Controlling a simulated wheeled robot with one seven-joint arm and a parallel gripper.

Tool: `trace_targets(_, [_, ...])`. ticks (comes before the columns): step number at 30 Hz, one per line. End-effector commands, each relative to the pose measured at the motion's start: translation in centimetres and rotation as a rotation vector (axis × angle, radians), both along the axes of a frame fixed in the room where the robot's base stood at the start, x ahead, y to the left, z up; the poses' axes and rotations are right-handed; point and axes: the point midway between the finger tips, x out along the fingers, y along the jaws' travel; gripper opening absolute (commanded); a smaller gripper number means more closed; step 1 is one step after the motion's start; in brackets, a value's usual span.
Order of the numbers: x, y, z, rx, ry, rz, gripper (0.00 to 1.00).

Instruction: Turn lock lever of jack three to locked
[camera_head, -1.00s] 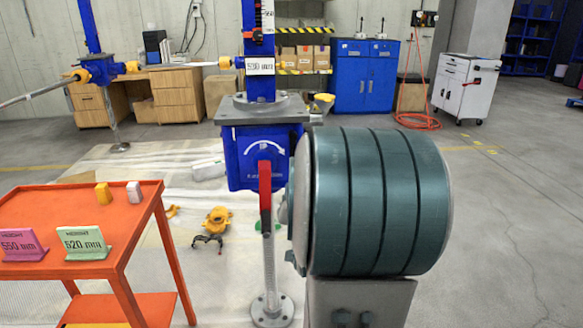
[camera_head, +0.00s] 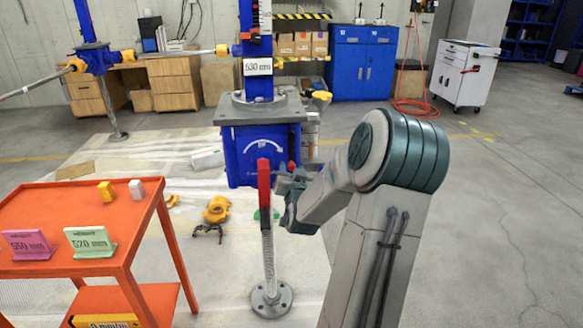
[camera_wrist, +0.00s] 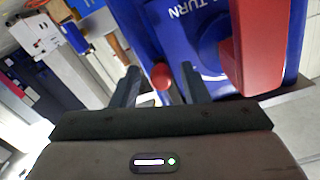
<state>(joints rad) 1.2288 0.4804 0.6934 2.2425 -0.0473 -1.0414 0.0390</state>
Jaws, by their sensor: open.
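The blue jack (camera_head: 250,165) stands upright at the centre of the head view, with a "630 mm" sign (camera_head: 258,67) on its column. A long red handle (camera_head: 264,187) hangs down its front; it fills the right of the wrist view (camera_wrist: 262,45). A small red ball knob (camera_head: 291,166), perhaps the lock lever's end, is at the jack's right side. My gripper (camera_head: 283,187) is open just right of the red handle. In the wrist view, the knob (camera_wrist: 162,77) appears between the tips of my gripper (camera_wrist: 160,73); I cannot tell whether they touch it.
An orange table (camera_head: 85,215) at the left holds pink (camera_head: 28,244) and green (camera_head: 90,241) height signs and small blocks. Another blue jack (camera_head: 95,58) stands behind it. Yellow and black parts (camera_head: 215,212) lie on the floor mat. The right-hand floor is clear.

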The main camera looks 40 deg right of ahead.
Motion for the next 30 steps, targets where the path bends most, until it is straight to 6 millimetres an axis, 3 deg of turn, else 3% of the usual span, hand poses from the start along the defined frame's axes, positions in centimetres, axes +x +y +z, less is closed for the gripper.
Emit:
trace_targets(6, [1.5,-0.9,0.0,0.000,0.000,0.001,0.41])
trace_targets(15, [1.7,-1.0,0.0,-0.001,0.000,0.001,0.41])
trace_targets(16, [1.7,-1.0,0.0,-0.001,0.000,0.001,0.38])
trace_targets(20, [1.7,-1.0,0.0,-0.001,0.000,0.001,0.02])
trace_targets(30, [1.6,-1.2,-0.1,-0.022,0.013,0.001,0.00])
